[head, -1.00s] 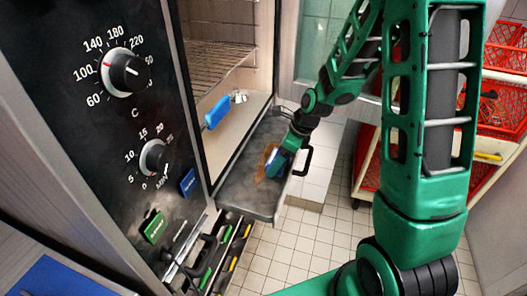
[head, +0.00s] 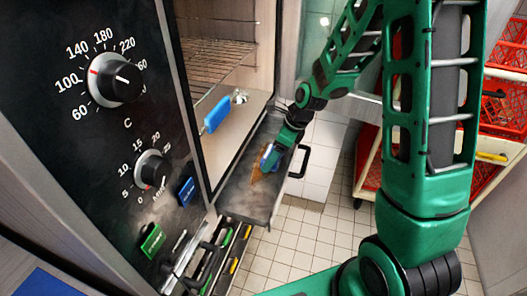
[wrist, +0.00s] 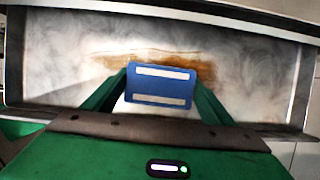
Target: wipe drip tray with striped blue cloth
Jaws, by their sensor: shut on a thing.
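The drip tray (head: 234,198) is a dark grey metal tray, pulled out below the oven opening. In the wrist view the tray (wrist: 50,75) has a brown-orange stain (wrist: 205,70) running across its middle; the stain also shows in the head view (head: 257,170). My gripper (head: 268,158) is over the tray. It is shut on the blue cloth (wrist: 160,85), which has two pale stripes and sits between the green fingers in the wrist view. The cloth lies in front of part of the stain. I cannot tell whether it touches the tray.
The oven's control panel with two dials (head: 116,82) fills the left. A cart with red crates (head: 500,115) stands at the right. Tiled floor (head: 300,240) is clear.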

